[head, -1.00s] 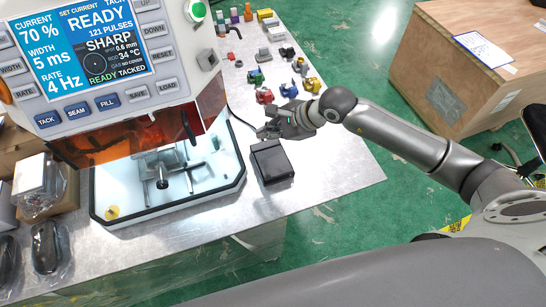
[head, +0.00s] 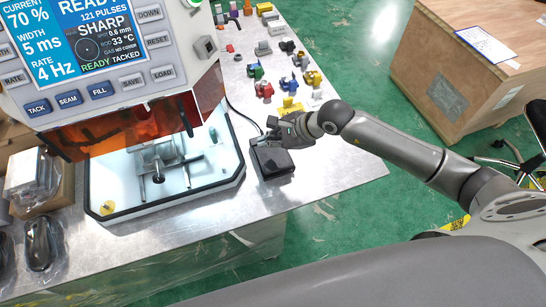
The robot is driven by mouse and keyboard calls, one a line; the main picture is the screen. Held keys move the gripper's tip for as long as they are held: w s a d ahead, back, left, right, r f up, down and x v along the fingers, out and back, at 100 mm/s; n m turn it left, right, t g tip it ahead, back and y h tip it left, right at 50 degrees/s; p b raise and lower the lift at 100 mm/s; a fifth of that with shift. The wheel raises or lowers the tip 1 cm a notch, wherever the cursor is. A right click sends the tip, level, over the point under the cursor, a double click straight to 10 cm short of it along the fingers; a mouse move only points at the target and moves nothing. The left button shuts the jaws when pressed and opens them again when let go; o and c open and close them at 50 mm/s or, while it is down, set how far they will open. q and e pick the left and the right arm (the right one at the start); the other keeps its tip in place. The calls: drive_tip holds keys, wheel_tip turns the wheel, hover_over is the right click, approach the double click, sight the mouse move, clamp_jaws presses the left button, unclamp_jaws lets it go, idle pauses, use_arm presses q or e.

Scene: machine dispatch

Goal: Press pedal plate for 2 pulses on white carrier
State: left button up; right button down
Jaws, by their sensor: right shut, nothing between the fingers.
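The black pedal plate (head: 274,168) lies on the metal bench, to the right of the welding machine's lit chamber (head: 222,176). My right gripper (head: 266,137) is shut and empty, at the far edge of the pedal and covering part of it. I cannot tell whether it touches the plate. A metal fixture (head: 158,178) stands in the white chamber, partly hidden by the orange shield (head: 128,130). I cannot make out a white carrier for certain. The machine's screen (head: 75,38) reads 121 pulses and ready tacked. My left gripper is not in view.
Several small coloured parts, including a red one (head: 264,89) and a yellow one (head: 313,78), stand behind my right gripper. A wooden crate (head: 455,70) is on the floor at the right. Bagged items (head: 40,240) lie at the left. The bench's front right is clear.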

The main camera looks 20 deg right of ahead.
sight(264, 156)
drive_tip(key=shift+s+f+b, duration=0.15)
drive_tip(key=shift+f+b, duration=0.85)
drive_tip(key=shift+f, duration=0.45)
drive_tip(key=shift+f+b, duration=0.35)
drive_tip(key=shift+b, duration=0.15)
idle(0.4)
drive_tip(key=shift+s+f+b, duration=0.25)
drive_tip(key=shift+f+b, duration=0.45)
drive_tip(key=shift+f, duration=0.05)
idle(0.7)
drive_tip(key=shift+w+r+p, duration=0.25)
drive_tip(key=shift+r+p, duration=0.25)
drive_tip(key=shift+r, duration=0.6)
drive_tip(key=shift+r, duration=0.1)
